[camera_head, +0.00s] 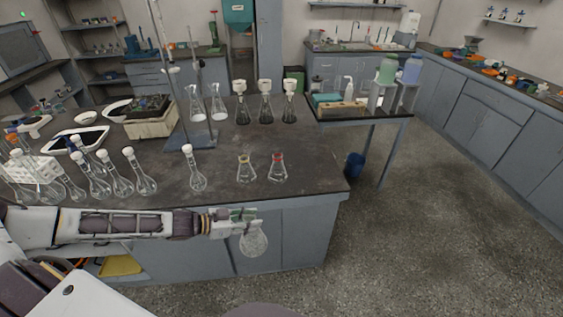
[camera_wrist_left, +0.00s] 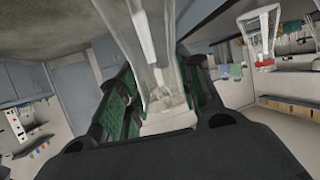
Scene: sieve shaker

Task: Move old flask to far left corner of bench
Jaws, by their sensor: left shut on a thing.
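My left gripper (camera_head: 236,215) is in front of the near edge of the bench (camera_head: 225,188) and is shut on a clear glass flask (camera_head: 254,240). The flask hangs with its round body below the fingers, off the bench top, in front of the cabinet doors. In the left wrist view the flask's clear neck and pale stopper (camera_wrist_left: 168,120) sit between the green finger pads (camera_wrist_left: 160,105). The fingers hide the flask's neck in the head view. My right gripper is not in view.
Several white-stoppered flasks (camera_head: 118,180) crowd the bench's left side, with a white tray (camera_head: 80,139) behind. A metal stand (camera_head: 198,138) rises mid-bench.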

